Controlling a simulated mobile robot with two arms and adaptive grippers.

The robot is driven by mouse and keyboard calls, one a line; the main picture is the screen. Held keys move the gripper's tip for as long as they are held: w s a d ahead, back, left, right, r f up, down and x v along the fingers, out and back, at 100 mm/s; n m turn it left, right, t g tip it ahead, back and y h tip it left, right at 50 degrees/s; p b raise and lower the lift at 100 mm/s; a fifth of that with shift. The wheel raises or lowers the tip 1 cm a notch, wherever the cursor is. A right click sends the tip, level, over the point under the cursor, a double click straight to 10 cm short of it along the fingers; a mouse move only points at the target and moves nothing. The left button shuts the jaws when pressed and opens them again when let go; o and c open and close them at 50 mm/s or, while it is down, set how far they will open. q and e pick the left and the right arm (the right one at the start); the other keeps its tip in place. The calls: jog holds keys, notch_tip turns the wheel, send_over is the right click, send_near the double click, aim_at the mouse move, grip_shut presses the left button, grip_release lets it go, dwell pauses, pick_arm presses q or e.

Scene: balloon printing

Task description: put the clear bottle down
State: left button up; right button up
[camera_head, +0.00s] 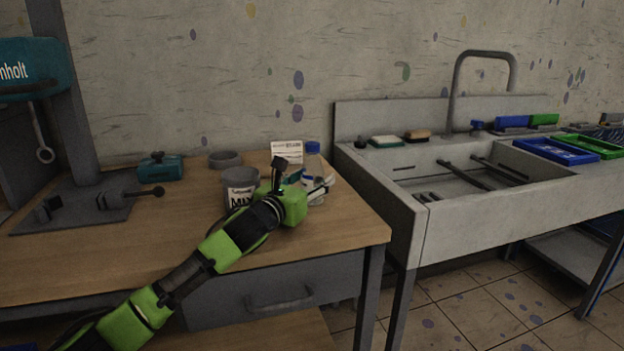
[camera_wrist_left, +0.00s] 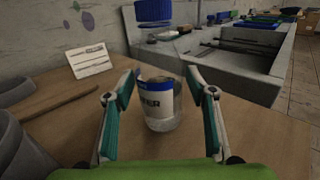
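The clear bottle (camera_wrist_left: 163,121), with a blue cap (camera_wrist_left: 155,11) and a white-and-blue label, stands upright on the wooden bench in the left wrist view. My left gripper (camera_wrist_left: 161,88) has a finger on each side of it, with narrow gaps visible between the pads and the bottle. In the head view the bottle's blue cap (camera_head: 312,148) shows just beyond my left gripper (camera_head: 312,186), and its lower part is partly hidden. My right gripper is in neither view.
A grey tub labelled MIX (camera_head: 239,187) stands left of my left gripper, and a small white card (camera_head: 287,151) behind. A teal device (camera_head: 160,167) sits further left. The bench's right edge is close, with the sink (camera_head: 470,172) beyond it.

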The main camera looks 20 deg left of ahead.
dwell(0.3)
pick_arm(q)
jog(key=shift+s+a+r, duration=0.1)
jog(key=shift+s, duration=0.4)
jog(key=s, duration=0.3)
jog(key=s+a, duration=0.1)
jog(key=s, duration=0.2)
jog(key=s+a, duration=0.1)
jog(key=s, duration=0.2)
jog(key=shift+s+p, duration=0.15)
jog(key=shift+p, duration=0.2)
jog(key=shift+s, duration=0.75)
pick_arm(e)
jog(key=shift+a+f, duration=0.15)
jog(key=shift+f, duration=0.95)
